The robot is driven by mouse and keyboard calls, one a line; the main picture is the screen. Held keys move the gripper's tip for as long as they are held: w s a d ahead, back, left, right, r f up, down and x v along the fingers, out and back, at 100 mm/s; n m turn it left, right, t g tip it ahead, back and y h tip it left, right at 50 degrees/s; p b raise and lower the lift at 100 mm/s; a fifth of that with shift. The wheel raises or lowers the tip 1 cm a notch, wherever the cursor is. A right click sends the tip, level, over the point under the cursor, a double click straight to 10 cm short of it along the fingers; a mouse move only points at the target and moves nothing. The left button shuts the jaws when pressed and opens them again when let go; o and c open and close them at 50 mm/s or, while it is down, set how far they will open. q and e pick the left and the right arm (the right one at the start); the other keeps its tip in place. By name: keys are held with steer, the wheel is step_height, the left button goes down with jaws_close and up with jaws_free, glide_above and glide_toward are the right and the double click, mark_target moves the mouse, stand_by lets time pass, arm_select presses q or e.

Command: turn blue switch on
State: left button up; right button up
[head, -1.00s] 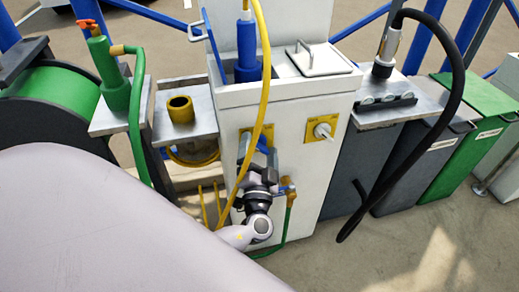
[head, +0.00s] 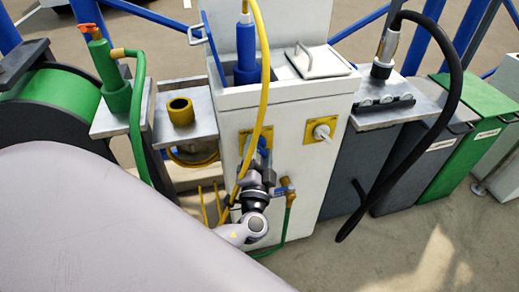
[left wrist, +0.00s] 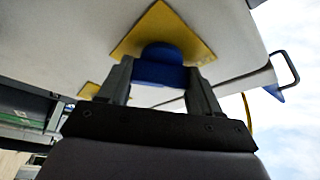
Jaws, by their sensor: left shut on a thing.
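The blue switch (left wrist: 162,66) sits on a yellow plate (left wrist: 190,38) on the white cabinet's front face. In the left wrist view my left gripper (left wrist: 160,82) has one finger on each side of the blue knob and is shut on it. In the head view my left gripper (head: 258,165) is at the cabinet front and hides most of the switch. A bit of its yellow plate (head: 244,138) shows there. My right gripper is in neither view.
A white switch (head: 322,131) on a yellow plate is to the right on the cabinet (head: 305,180). A yellow hose (head: 266,75) hangs close by my gripper. A brass valve with a blue handle (head: 288,191) and green hose is low on the front.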

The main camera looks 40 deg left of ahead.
arm_select(q)
steer(key=m+p, duration=0.1)
steer(key=m, duration=0.1)
steer(key=m+g+h+p, duration=0.1)
steer(key=m+p, duration=0.1)
steer(key=shift+s+a+r+m, duration=0.1)
steer(key=shift+s+r+m, duration=0.05)
steer(key=shift+m, duration=0.25)
steer(key=m+p, duration=0.2)
steer(key=m+g+h+p, duration=0.1)
steer(key=m+p, duration=0.1)
steer(key=p, duration=0.1)
steer(key=shift+r+g, duration=0.15)
steer(key=shift+g, duration=0.15)
steer(key=m+g+p, duration=0.1)
steer(key=m+p, duration=0.2)
steer(key=p, duration=0.1)
steer(key=shift+m+g+p, duration=0.6)
steer(key=shift+m+p, duration=0.1)
steer(key=shift+p, duration=0.15)
steer(key=shift+f+m+g+p, duration=0.2)
steer(key=shift+m+g+p, duration=0.1)
steer(key=shift+m+p, duration=0.15)
steer(key=shift+a, duration=0.1)
